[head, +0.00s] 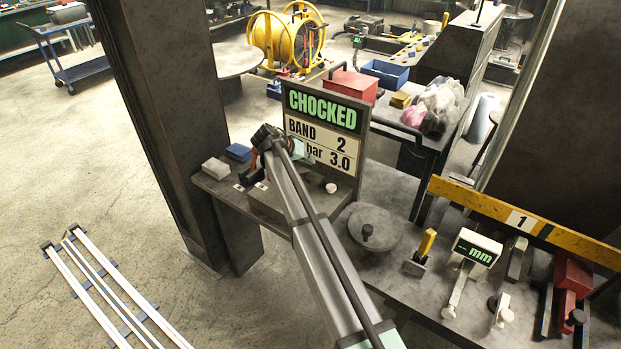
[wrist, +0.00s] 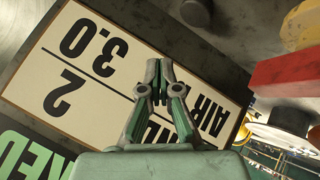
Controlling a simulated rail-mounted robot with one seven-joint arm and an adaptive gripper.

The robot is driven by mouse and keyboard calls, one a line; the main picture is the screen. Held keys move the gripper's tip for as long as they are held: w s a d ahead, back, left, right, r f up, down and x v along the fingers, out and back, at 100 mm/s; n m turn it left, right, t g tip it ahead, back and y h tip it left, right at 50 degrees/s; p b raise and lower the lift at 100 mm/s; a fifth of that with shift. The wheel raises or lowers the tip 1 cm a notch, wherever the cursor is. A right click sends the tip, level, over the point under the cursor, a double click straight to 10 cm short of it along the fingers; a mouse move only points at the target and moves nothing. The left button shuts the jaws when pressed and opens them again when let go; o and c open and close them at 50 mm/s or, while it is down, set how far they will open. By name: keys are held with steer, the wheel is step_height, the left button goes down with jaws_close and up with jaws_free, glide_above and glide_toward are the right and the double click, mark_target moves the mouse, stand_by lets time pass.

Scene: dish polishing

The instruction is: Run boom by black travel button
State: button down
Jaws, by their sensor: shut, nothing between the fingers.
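My gripper (wrist: 157,97) is shut and empty in the wrist view, with its fingertips in front of the white panel of the sign (wrist: 110,60). I cannot tell whether they touch it. In the head view the sign (head: 325,103) reads CHOCKED, BAND 2 and bar 3.0, and my arm crosses in front of it, hiding part of the text. A dark control box (head: 266,207) sits below the sign, with a pale round knob (head: 331,187) on its right. I cannot make out a black travel button; my arm covers part of the box. I cannot tell which thing is the boom.
A yellow and black beam (head: 480,205) marked 1 spans the right side. A round grey lid with a knob (head: 375,228), a gauge reading mm (head: 477,248) and a yellow-handled tool (head: 427,242) stand on the bench. A dark column (head: 175,110) rises at left.

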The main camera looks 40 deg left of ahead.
mark_target(309, 177)
steer(key=shift+f+b, duration=0.85)
steer(key=shift+f, duration=1.4)
steer(key=shift+f, duration=0.1)
steer(key=shift+f+b, duration=0.35)
steer(key=shift+b, duration=0.15)
